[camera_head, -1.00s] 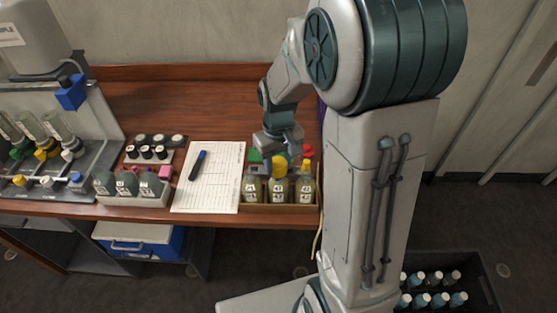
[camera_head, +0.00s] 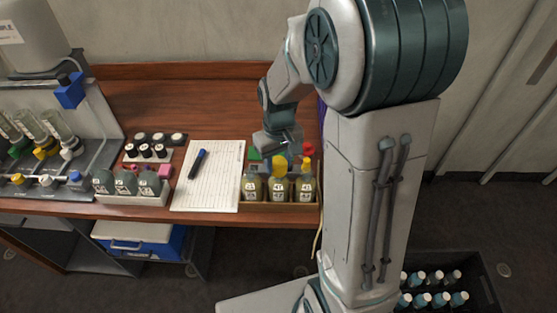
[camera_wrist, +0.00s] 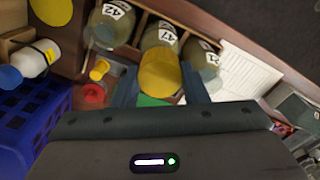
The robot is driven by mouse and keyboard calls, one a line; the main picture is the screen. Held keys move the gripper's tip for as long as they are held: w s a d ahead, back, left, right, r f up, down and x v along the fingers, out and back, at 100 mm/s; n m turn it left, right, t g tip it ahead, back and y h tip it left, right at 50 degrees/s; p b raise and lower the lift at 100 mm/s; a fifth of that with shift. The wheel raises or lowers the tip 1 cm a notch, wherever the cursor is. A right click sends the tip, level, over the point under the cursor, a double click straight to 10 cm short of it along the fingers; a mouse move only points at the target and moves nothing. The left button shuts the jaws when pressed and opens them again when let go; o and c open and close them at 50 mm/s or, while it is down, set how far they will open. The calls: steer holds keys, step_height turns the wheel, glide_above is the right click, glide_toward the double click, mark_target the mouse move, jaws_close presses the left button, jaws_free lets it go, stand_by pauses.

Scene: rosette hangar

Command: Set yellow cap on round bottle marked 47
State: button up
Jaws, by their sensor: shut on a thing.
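My gripper (camera_wrist: 160,88) is shut on a yellow cap (camera_wrist: 160,72), one blue-grey finger on each side. In the head view, the yellow cap (camera_head: 279,164) shows over the middle of three round bottles in a wooden tray. The wrist view shows the round bottle marked 47 (camera_wrist: 162,34) just beyond the cap, its mouth hidden. I cannot tell whether cap and bottle touch. The bottle marked 42 (camera_wrist: 110,22) stands beside it. A third labelled bottle (camera_wrist: 203,62) stands on the other side.
Red (camera_wrist: 93,92) and small yellow (camera_wrist: 98,70) pieces lie behind the bottles. A blue crate (camera_wrist: 35,125) and white bottle (camera_wrist: 40,57) are close by in the wrist view. A paper sheet with a pen (camera_head: 198,165) and a rack of grey bottles (camera_head: 135,198) stand left of the tray.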

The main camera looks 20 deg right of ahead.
steer(key=o, duration=1.3)
steer(key=shift+r+p, duration=2.75)
steer(key=shift+r, duration=1)
